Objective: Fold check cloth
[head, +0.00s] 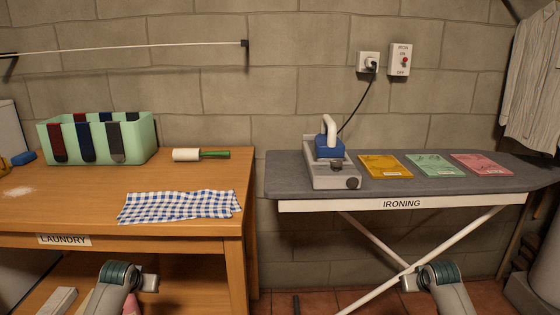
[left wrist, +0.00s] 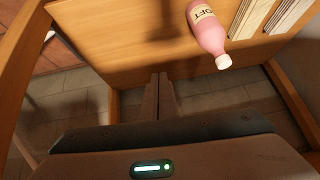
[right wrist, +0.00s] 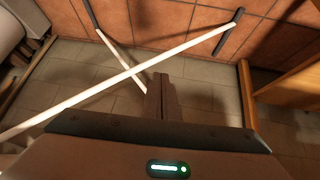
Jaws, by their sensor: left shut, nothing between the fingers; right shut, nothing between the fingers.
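The blue and white check cloth (head: 178,205) lies on the wooden laundry table (head: 60,215) near its front right edge. It is a wide, shallow shape with a slightly uneven outline; I cannot tell how many layers it has. My left gripper (head: 151,283) is below and in front of the table edge, apart from the cloth. In the left wrist view its fingers (left wrist: 162,80) are together and empty. My right gripper (head: 408,283) is low in front of the ironing board, far right of the cloth. Its fingers (right wrist: 161,82) are also together and empty.
The ironing board (head: 285,180) holds an iron (head: 330,145) and several coloured packets. A pink bottle (left wrist: 207,28) is on the lower shelf.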

